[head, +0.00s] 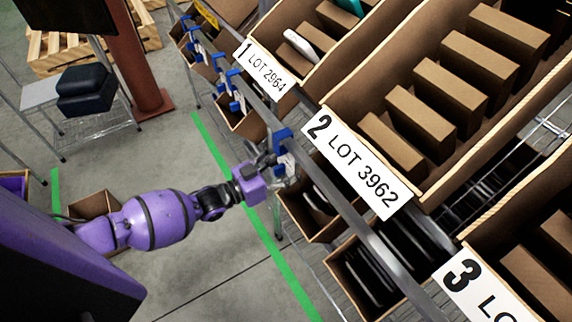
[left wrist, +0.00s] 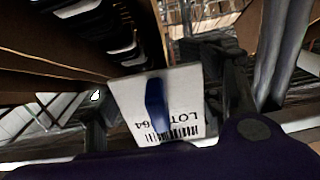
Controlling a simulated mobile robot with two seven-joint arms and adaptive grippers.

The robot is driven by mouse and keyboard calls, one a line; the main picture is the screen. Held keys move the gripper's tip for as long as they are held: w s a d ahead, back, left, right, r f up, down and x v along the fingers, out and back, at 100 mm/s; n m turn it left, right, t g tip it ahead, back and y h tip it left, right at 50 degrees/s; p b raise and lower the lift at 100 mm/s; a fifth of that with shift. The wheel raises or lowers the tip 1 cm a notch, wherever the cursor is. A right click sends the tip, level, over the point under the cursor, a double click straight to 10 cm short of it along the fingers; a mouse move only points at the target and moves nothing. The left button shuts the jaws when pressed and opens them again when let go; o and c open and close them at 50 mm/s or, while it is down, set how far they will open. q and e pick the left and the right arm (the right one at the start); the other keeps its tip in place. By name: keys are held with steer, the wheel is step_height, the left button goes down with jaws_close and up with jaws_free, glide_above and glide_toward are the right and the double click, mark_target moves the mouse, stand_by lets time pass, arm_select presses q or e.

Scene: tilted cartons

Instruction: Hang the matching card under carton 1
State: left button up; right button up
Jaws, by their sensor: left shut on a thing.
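Carton 1 (head: 318,72) is at the upper middle of the head view, tilted, with a white label (head: 262,68) reading "1 LOT 2964". My left gripper (head: 277,165) is at the rail, below and right of that label and left of the carton 2 label. In the left wrist view it is shut on a white card (left wrist: 188,88) with a blue clip (left wrist: 156,105) and a barcode. The card's print reads "LOT" and ends in "64"; the clip hides the middle digits. Whether the clip touches the rail cannot be told. My right gripper is not in view.
A grey rail (head: 352,218) runs diagonally below the cartons. Several blue clips (head: 235,102) hang along its upper-left part. The label "2 LOT 3962" (head: 352,165) and carton 3's label (head: 482,290) are further right. Lower boxes (head: 352,275) hold dark items.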

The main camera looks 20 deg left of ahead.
arm_select(q)
steer(key=shift+x, duration=0.8)
steer(key=shift+f+b, duration=0.5)
steer(key=shift+f, duration=0.3)
steer(key=o, duration=1.2)
steer(key=shift+o, duration=0.8)
steer(key=v, duration=1.2)
